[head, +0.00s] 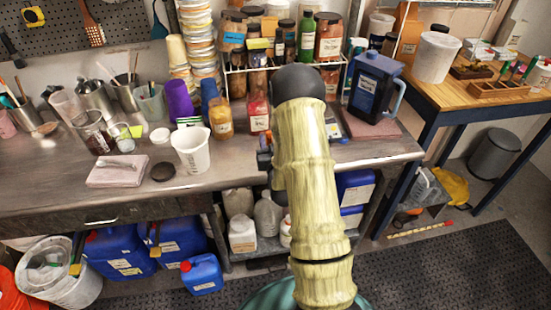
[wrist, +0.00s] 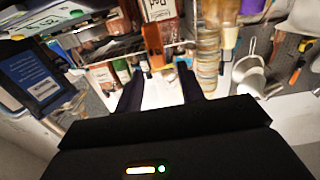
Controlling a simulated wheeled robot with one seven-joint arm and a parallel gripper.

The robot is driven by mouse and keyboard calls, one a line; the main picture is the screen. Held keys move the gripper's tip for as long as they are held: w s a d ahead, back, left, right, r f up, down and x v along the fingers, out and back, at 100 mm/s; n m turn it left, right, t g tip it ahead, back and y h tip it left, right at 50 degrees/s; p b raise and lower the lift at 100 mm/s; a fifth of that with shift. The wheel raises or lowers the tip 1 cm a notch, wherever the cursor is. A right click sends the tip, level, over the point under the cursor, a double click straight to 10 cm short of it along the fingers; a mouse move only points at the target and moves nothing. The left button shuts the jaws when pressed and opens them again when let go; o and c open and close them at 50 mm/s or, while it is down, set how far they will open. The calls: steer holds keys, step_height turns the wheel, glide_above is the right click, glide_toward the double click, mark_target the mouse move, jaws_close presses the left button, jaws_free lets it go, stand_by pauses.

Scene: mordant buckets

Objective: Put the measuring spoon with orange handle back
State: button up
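I cannot make out a measuring spoon with an orange handle for certain in either view. An orange upright shape (wrist: 152,46) shows beyond my fingertips in the wrist view; I cannot tell whether it is a handle or a container. My gripper (wrist: 160,90) has its two dark fingers spread apart, with a pale surface behind the gap and nothing clearly held. In the head view my arm hides the gripper and part of the bench behind it. A small greyish thing lies on a pinkish block (head: 105,178) at the bench's left.
The steel bench (head: 235,182) carries a white beaker (head: 191,150), an orange jar (head: 221,118) and a blue jug (head: 372,88). Jars crowd a wire rack behind. Stacked tubs (head: 200,45) stand left of it. A wooden table (head: 450,95) is at right. The bench's front edge is fairly clear.

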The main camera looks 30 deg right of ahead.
steer(key=p+v, duration=0.2)
steer(key=v, duration=0.6)
steer(key=shift+s+p, duration=0.25)
steer(key=shift+p, duration=0.15)
steer(key=shift+a, duration=0.1)
